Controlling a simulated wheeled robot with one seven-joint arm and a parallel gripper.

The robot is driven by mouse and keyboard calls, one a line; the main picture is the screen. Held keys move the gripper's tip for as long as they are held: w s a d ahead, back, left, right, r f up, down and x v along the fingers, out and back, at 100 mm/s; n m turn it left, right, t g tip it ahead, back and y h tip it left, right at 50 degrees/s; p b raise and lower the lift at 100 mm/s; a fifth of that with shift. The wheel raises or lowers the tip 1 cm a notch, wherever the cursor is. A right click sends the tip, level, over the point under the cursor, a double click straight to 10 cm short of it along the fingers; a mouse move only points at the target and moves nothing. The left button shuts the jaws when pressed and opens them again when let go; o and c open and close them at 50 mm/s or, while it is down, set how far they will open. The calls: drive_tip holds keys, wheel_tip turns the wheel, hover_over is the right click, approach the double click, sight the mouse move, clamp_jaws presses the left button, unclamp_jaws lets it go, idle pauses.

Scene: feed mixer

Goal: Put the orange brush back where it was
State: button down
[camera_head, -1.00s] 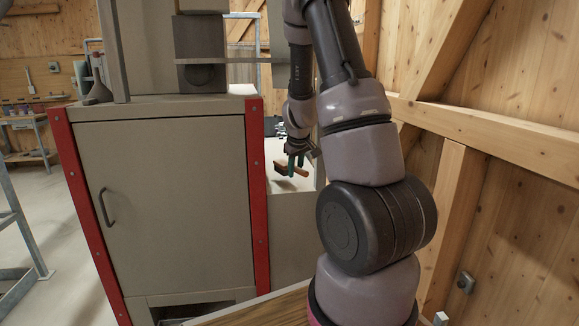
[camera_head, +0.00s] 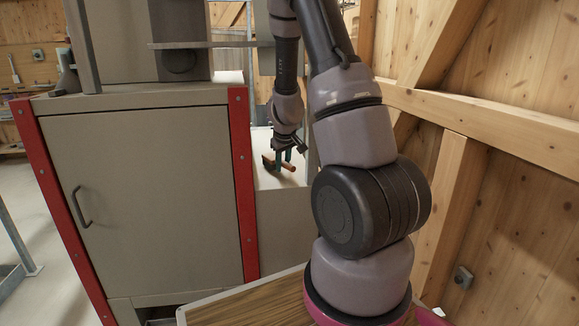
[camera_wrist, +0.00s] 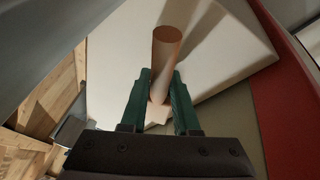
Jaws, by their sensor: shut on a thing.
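The brush (camera_head: 267,162) is orange-brown, with a round handle. My gripper (camera_head: 283,163) has green fingers and is shut on it, beyond the right side of the grey cabinet. In the wrist view the round handle (camera_wrist: 166,60) stands out between and past the fingertips (camera_wrist: 160,86). The brush is over or on a pale flat surface (camera_head: 290,182); I cannot tell whether it touches. The brush's bristles cannot be made out.
A grey cabinet (camera_head: 140,190) with red edge posts (camera_head: 243,180) stands left of my arm. A grey plate (camera_head: 215,44) juts out above it. A wooden wall (camera_head: 520,90) closes the right side. A wood-topped surface (camera_head: 250,305) lies in front.

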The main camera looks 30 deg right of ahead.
drive_tip(key=shift+f, duration=0.3)
drive_tip(key=c, duration=0.7)
unclamp_jaws()
drive_tip(key=shift+f, duration=0.15)
drive_tip(key=shift+o, duration=0.2)
